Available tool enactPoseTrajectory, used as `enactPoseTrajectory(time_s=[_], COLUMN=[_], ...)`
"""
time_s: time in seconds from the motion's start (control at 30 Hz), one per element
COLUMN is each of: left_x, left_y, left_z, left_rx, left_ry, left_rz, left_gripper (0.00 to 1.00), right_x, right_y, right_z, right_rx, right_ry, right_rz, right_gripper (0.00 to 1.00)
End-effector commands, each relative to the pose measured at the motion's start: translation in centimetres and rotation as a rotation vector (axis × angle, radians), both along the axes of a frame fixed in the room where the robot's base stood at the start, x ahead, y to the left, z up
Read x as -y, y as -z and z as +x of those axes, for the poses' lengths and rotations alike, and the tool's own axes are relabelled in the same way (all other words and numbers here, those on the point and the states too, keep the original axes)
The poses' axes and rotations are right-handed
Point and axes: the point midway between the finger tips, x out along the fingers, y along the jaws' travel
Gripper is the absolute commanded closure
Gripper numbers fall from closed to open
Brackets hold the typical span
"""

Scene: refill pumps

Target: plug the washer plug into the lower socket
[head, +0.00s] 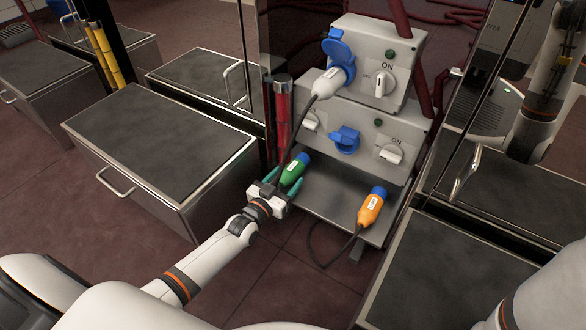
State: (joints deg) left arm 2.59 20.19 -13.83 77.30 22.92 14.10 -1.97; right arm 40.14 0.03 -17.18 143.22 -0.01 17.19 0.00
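A green plug (294,169) with a blue end leans up and to the right near the left edge of the metal shelf. My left gripper (284,180) has its teal fingers spread on either side of the plug's rear part, with a gap visible at the left finger. An orange plug (371,206) with a blue end lies at the shelf's right, its cord hanging down. The lower socket (346,140) has a blue cover and sits on the lower grey box. The plug labels are too small to read surely.
A white plug (328,82) sits in the upper socket under its raised blue lid (339,45). Switch knobs (384,83) are on both boxes. Red cylinders (283,105) stand left of the boxes. Dark-topped cabinets (160,140) flank the shelf (332,205). Open floor lies in front.

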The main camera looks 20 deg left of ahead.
Motion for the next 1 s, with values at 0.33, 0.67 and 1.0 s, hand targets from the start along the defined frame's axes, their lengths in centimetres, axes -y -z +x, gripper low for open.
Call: enactPoseTrajectory(time_s=[0.33,0.67,1.0], left_x=[0.0,-0.1,-0.3], left_y=[0.0,-0.2,-0.1], left_z=[0.0,-0.9,-2.2], left_rx=[0.000,0.001,0.000], left_ry=[0.000,0.000,0.000], left_rz=[0.000,0.000,0.000], left_gripper=[0.94,0.94,0.94], right_x=[0.0,0.0,0.0], right_y=[0.0,-0.8,-1.7], right_z=[0.0,0.0,0.0], right_rx=[0.000,0.000,0.000], right_ry=[0.000,0.000,-0.001], right_rz=[0.000,0.000,0.000], right_gripper=[0.64,0.64,0.64])
